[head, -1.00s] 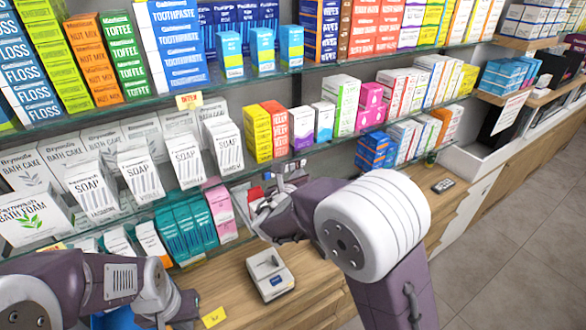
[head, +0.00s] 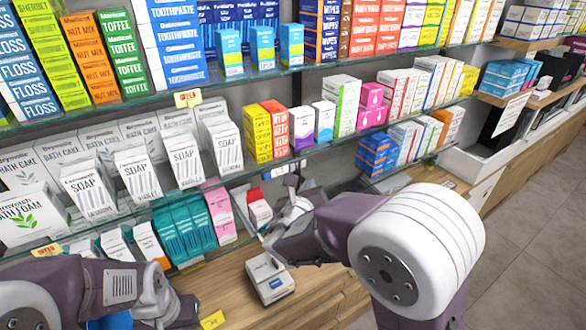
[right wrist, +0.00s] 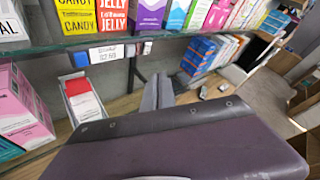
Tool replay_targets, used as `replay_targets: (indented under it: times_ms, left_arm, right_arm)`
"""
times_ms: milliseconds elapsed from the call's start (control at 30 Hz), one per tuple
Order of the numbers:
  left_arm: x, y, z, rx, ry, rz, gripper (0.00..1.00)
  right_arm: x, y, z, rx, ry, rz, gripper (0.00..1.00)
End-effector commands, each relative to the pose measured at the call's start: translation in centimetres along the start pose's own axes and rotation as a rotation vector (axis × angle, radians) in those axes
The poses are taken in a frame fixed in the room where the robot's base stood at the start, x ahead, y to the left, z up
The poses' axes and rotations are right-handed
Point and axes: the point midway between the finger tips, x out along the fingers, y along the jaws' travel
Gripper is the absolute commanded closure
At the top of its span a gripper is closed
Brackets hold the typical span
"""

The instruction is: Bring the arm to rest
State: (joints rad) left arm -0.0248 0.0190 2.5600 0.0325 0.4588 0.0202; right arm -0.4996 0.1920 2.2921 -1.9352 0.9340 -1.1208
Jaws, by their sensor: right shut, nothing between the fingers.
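My right arm reaches in from the right in the head view. Its gripper (head: 297,196) is in front of the lower shelves, partly hidden by its own wrist. In the right wrist view its grey fingers (right wrist: 158,90) are together with nothing between them. They are apart from the red and white box (right wrist: 84,100), which stands to their left. My left arm lies low at the left of the head view. Its hand (head: 165,302) is partly in view over the counter, but its fingers cannot be made out.
A small white device (head: 268,278) sits on the wooden counter (head: 315,284) below my right wrist. The red and white box (head: 259,208) stands behind it. Glass shelves (head: 255,172) full of boxes line the back. Teal boxes (head: 180,228) stand at the left. Open floor (head: 540,220) is at the right.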

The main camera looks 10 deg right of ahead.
Motion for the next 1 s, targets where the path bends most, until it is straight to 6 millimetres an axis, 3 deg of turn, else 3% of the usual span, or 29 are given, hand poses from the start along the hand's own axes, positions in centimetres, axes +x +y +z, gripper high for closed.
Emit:
replay_targets:
  times_ms: [167,267,300,367,400,500,567,633,700,733,800,900,1000]
  left_arm:
    - [0.2,0.0,0.0,0.000,0.000,0.000,1.00]
    - [2.9,-0.1,0.3,0.000,0.001,0.000,1.00]
    - [4.9,-0.1,0.5,0.000,0.001,0.000,1.00]
    - [6.9,-0.1,0.7,0.000,-0.001,0.000,1.00]
    - [8.1,-0.2,0.9,0.000,-0.001,0.000,1.00]
    - [10.5,-0.2,1.1,0.000,-0.001,0.000,1.00]
    - [11.9,-0.2,1.2,0.000,0.000,0.000,1.00]
    - [13.5,-0.3,1.4,0.000,0.000,0.000,1.00]
    - [14.7,-0.3,1.5,0.000,0.000,0.000,1.00]
    - [15.0,-0.3,1.6,0.000,0.000,0.000,1.00]
    - [15.2,-0.3,1.6,0.000,0.000,0.000,1.00]
    - [14.7,-0.3,1.5,0.000,0.000,0.000,1.00]
    - [14.7,-0.3,1.5,0.000,0.000,0.000,1.00]
  right_arm:
    - [0.1,0.0,-0.2,0.001,0.001,-0.002,1.00]
    - [1.8,-1.0,-2.9,0.023,0.019,-0.048,1.00]
    - [2.9,-2.2,-5.0,0.043,0.033,-0.088,1.00]
    - [3.9,-4.6,-9.1,0.104,0.107,-0.163,1.00]
    - [4.0,-6.0,-12.4,0.173,0.184,-0.215,1.00]
    - [2.9,-8.0,-21.5,0.455,0.401,-0.349,1.00]
    - [1.3,-8.0,-26.9,0.683,0.532,-0.445,1.00]
    - [-1.3,-6.7,-32.8,1.011,0.678,-0.587,1.00]
    - [-4.1,-4.0,-37.0,1.377,0.800,-0.758,1.00]
    - [-5.2,-2.7,-38.2,1.535,0.841,-0.838,1.00]
    - [-7.3,0.5,-39.5,1.880,0.904,-1.030,1.00]
    - [-9.1,4.2,-38.9,2.283,0.931,-1.290,1.00]
    - [-9.3,6.5,-38.0,2.576,0.893,-1.517,1.00]
